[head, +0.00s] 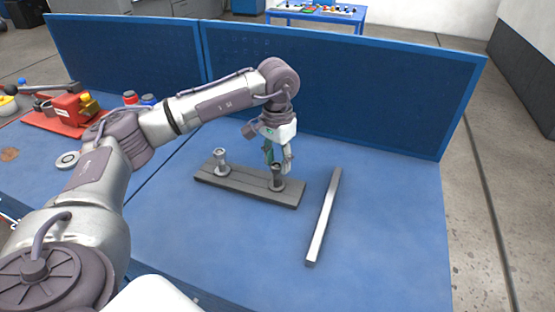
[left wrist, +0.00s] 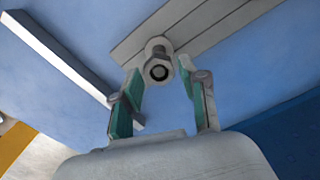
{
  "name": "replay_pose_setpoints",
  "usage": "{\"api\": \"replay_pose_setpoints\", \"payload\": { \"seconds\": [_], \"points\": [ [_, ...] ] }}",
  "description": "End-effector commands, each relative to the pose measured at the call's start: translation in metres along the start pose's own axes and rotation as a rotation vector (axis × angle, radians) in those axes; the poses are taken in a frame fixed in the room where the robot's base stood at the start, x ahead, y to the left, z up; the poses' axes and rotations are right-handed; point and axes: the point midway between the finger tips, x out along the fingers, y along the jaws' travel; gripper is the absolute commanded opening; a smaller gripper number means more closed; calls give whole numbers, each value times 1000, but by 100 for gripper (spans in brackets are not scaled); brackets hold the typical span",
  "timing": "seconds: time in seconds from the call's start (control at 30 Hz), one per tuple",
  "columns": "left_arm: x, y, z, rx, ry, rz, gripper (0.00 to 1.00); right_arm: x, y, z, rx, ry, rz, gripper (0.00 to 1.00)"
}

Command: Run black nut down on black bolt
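A dark grey plate (head: 238,186) lies on the blue table and carries two upright bolts. The dark bolt (head: 277,180) stands toward its right end, and the lighter bolt (head: 221,165) stands toward its left end. My left gripper (head: 277,162) points down just over the dark bolt. In the left wrist view a bolt with a hex nut (left wrist: 159,68) shows between the open, green-padded fingers of my left gripper (left wrist: 160,76), with gaps on both sides. How far the nut sits down the thread cannot be told. My right gripper is out of view.
A loose silver bar (head: 325,215) lies right of the plate, also seen in the left wrist view (left wrist: 62,55). A blue panel (head: 340,90) stands behind. A red vise (head: 70,108) and jars sit at the left. The front right table is clear.

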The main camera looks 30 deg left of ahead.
Motion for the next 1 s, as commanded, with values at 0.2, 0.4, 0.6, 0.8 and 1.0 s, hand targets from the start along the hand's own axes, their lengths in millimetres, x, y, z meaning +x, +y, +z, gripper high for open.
{"api": "replay_pose_setpoints", "payload": {
  "seconds": [0.2,0.4,0.6,0.8,1.0],
  "points": [
    [0,0,0,-1,0,0,43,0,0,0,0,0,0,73],
    [0,0,0,-131,0,0,43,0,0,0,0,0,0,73],
    [0,-1,1,-460,0,-1,43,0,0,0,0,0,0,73],
    [0,-1,2,-786,-1,-1,43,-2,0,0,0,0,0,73],
    [0,-1,3,-1114,-1,-1,43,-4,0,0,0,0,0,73]
  ]
}}
